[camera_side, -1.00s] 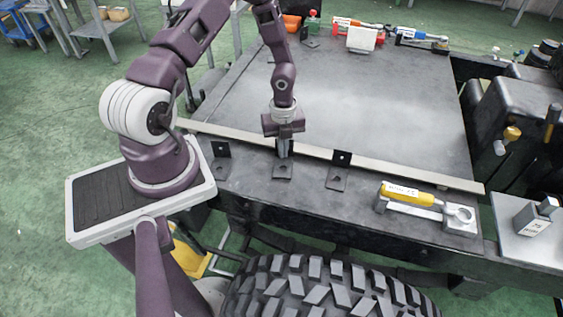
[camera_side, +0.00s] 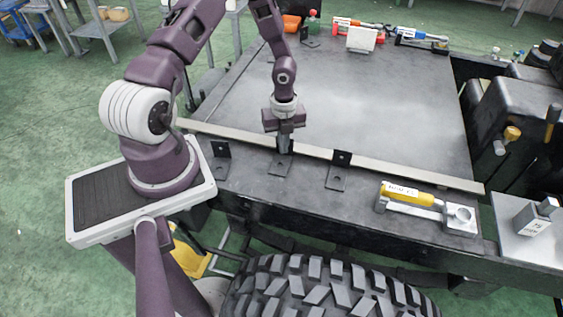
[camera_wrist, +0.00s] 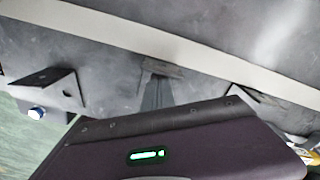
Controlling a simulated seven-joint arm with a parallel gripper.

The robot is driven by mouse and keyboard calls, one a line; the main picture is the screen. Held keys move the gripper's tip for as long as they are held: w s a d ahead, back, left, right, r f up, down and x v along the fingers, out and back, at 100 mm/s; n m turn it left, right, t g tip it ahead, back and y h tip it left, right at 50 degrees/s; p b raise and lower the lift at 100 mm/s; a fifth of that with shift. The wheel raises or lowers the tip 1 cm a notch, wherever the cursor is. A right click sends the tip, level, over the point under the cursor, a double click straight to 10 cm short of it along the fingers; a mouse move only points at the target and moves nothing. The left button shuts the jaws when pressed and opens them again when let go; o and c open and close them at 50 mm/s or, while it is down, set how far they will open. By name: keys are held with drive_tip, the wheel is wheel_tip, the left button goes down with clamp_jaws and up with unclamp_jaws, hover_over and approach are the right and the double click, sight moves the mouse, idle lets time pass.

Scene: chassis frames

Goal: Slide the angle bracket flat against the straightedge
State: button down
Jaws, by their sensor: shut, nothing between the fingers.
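The straightedge (camera_side: 400,171) is a long pale bar lying across the dark plate; it also crosses the wrist view (camera_wrist: 215,62). The dark angle bracket (camera_side: 279,168) at my gripper lies on the near side of the bar, with its upright part towards it. In the wrist view this bracket (camera_wrist: 163,68) is very close to the bar's near edge; I cannot tell whether it touches. My gripper (camera_side: 284,150) is shut and empty, its fingers (camera_wrist: 155,95) down on the near side of the bracket's upright part, partly hiding it.
Similar brackets stand to the left (camera_side: 221,158) and right (camera_side: 338,170) of it, near the bar. A yellow-handled clamp (camera_side: 410,195) lies farther right. The plate beyond the bar (camera_side: 390,100) is clear in its middle. The plate's near edge is above a big tyre (camera_side: 320,285).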

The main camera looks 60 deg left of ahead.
drive_tip(key=shift+s+d+r, duration=0.15)
drive_tip(key=shift+r, duration=1.3)
drive_tip(key=shift+s+d+r, duration=0.1)
drive_tip(key=shift+d+r, duration=0.05)
drive_tip(key=shift+r, duration=1.3)
wheel_tip(320, 180, up, 8)
drive_tip(key=n+y, duration=0.2)
drive_tip(key=n, duration=0.1)
hover_over(283, 160)
drive_tip(key=s+d+r+n+t+y, duration=0.1)
drive_tip(key=d+r+n, duration=0.15)
drive_tip(key=r, duration=0.25)
drive_tip(key=s+d+r+n, duration=0.1)
drive_tip(key=r+n, duration=0.2)
drive_tip(key=r, duration=0.3)
drive_tip(key=s+d+r+n+t+h, duration=0.3)
drive_tip(key=s+d+r+n+t, duration=0.1)
drive_tip(key=s+d+r+n, duration=0.8)
drive_tip(key=shift+s+d+t, duration=0.3)
drive_tip(key=shift+s+d, duration=0.25)
drive_tip(key=shift+s, duration=0.5)
drive_tip(key=shift+r+n, duration=0.15)
drive_tip(key=shift+n, duration=0.1)
